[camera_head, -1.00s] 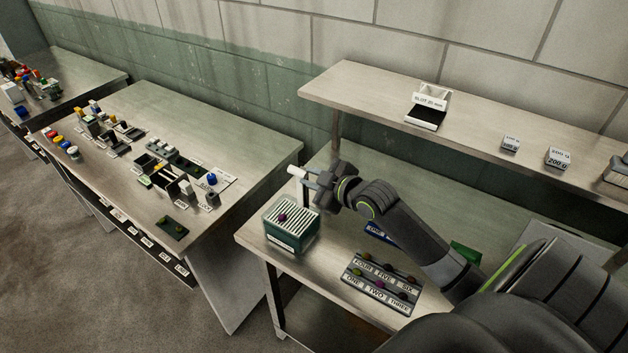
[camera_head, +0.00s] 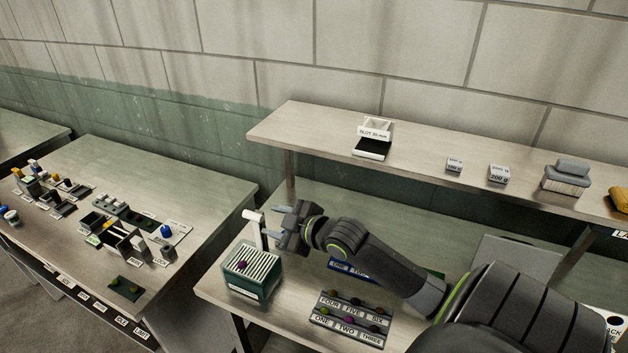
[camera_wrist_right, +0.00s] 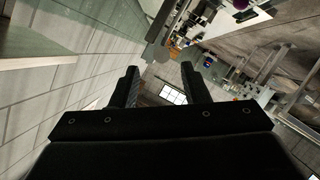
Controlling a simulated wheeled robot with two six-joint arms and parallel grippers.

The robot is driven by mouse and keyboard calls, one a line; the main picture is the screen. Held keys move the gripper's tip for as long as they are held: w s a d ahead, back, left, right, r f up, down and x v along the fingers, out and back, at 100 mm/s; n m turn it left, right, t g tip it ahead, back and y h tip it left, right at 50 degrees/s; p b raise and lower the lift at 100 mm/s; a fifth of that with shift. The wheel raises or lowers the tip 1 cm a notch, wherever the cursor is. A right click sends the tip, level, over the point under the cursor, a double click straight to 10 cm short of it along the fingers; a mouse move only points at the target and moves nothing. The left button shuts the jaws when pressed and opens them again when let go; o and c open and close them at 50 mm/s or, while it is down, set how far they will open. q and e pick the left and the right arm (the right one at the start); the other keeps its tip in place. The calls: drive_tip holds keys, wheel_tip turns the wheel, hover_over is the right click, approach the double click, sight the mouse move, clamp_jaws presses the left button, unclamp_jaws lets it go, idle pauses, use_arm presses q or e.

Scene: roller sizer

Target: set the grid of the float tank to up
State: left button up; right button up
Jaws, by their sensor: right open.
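The float tank (camera_head: 252,290) is a green box on the near bench's left end. Its white slatted grid (camera_head: 262,262) shows at the top, with a dark purple ball (camera_head: 243,265) on it. A post with a white crossbar handle (camera_head: 254,215) stands at its back edge. My right gripper (camera_head: 275,222) is open just right of this handle, its fingers pointing left towards the post; I cannot tell whether they touch it. In the right wrist view the open fingers (camera_wrist_right: 160,85) hold nothing. My left gripper is out of view.
A rack of labelled balls (camera_head: 350,322) lies right of the tank. A raised shelf (camera_head: 420,165) runs behind, with a slot box (camera_head: 374,138) and weights (camera_head: 498,174). Another bench with small parts (camera_head: 120,240) stands left, across a gap.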

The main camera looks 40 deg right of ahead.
drive_tip(key=p+v, duration=0.3)
drive_tip(key=v, duration=1.1)
drive_tip(key=shift+s, duration=0.35)
drive_tip(key=shift+d, duration=0.1)
